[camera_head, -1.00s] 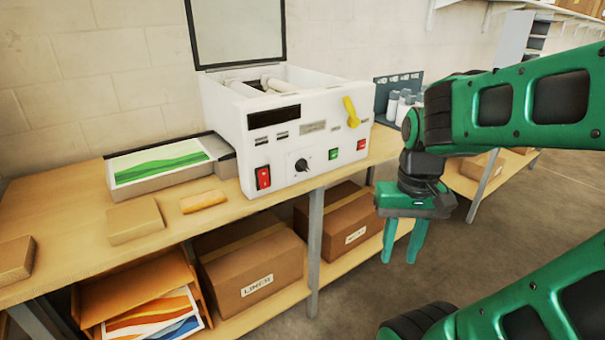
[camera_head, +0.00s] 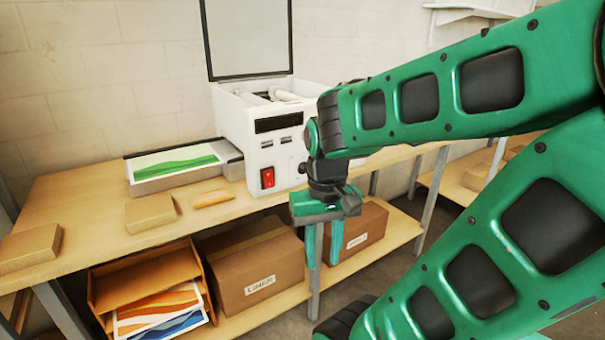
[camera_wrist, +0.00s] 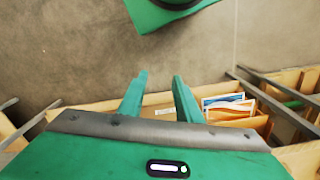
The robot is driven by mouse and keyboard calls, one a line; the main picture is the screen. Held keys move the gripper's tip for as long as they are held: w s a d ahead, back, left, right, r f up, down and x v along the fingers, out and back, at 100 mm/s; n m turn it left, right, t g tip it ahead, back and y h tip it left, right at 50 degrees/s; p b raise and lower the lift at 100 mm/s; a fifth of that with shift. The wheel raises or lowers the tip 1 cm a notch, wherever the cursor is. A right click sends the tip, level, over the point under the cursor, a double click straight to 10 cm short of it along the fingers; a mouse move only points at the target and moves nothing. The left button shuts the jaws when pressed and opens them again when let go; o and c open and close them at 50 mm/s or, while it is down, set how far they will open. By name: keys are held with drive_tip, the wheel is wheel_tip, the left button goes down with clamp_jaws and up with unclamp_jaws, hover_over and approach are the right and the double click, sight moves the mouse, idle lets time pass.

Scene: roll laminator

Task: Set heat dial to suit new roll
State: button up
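The white roll laminator (camera_head: 240,130) stands on the bench with its lid raised. Its front shows a dark display (camera_head: 278,121) and a red rocker switch (camera_head: 267,178). The black heat dial (camera_head: 303,168) is only partly visible at the edge of my arm; its setting cannot be read. The yellow lever and the coloured buttons are hidden behind my arm. My gripper (camera_head: 322,262) hangs pointing down in front of the bench, below the dial. Its two fingers are apart with nothing between them, as the wrist view also shows (camera_wrist: 160,95).
A tray with a green-patterned print (camera_head: 175,165) sits left of the laminator. A tan block (camera_head: 150,212) and a small tan bar (camera_head: 212,198) lie on the bench (camera_head: 90,195). Cardboard boxes (camera_head: 250,280) and a paper tray (camera_head: 150,278) fill the shelf below.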

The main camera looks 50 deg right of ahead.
drive_tip(key=o, duration=0.5)
drive_tip(key=shift+s+r, duration=0.1)
drive_tip(key=shift+s, duration=0.15)
drive_tip(key=shift+o, duration=0.3)
drive_tip(key=shift+s+r, duration=0.15)
drive_tip(key=shift+s, duration=0.05)
drive_tip(key=w+d+f+n+t+y, duration=0.1)
drive_tip(key=w+d+f+t+y, duration=0.25)
drive_tip(key=w, duration=0.75)
drive_tip(key=m+t+h, duration=0.3)
drive_tip(key=m+t, duration=0.1)
drive_tip(key=t, duration=0.8)
approach(305, 169)
drive_tip(key=x, duration=0.8)
drive_tip(key=shift+w+d+f, duration=0.2)
drive_tip(key=shift+d+f, duration=0.3)
drive_tip(key=shift+d, duration=0.05)
drive_tip(key=shift+c, duration=0.3)
